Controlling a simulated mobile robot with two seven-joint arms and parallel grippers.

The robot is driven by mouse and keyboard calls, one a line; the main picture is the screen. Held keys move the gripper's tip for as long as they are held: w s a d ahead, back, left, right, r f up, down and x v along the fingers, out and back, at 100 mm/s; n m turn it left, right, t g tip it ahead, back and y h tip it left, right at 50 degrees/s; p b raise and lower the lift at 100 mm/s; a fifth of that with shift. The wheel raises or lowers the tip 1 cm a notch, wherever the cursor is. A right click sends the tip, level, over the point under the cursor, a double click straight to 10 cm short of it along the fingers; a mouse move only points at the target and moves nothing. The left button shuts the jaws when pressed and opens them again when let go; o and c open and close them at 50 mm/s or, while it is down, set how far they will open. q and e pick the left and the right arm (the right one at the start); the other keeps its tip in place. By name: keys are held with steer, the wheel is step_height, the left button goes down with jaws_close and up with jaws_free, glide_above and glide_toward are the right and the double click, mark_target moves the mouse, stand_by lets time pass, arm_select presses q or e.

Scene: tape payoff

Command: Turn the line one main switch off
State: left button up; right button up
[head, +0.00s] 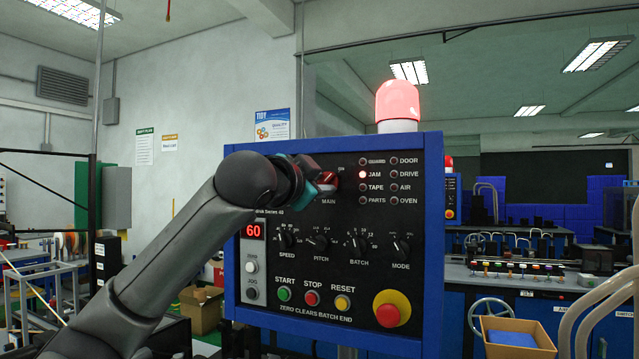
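The control panel (345,262) is a black face in a blue frame, in the middle of the head view. The main switch (329,180), a red knob above the label MAIN, is at its upper left. My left gripper (318,182) reaches in from the left and is right at the knob, covering its left part. I cannot tell whether the fingers touch or grip it. The word ON shows to the knob's upper right; the OFF side is hidden. The JAM lamp (362,174) is lit. My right gripper is not in view.
A red beacon (397,101) glows on top of the panel. SPEED, PITCH, BATCH and MODE dials sit below the main switch. START, STOP and RESET buttons and a red emergency button (391,309) are lower. A display (253,231) reads 60.

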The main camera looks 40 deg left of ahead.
arm_select(q)
jaws_close()
stand_by(0.5)
steer(key=n+p, duration=0.1)
steer(key=n, duration=1.1)
steer(key=shift+d+n, duration=0.1)
steer(key=shift+n, duration=0.3)
steer(key=shift+f+n+p, duration=0.1)
steer(key=shift+n+p, duration=0.5)
steer(key=shift+n, duration=2)
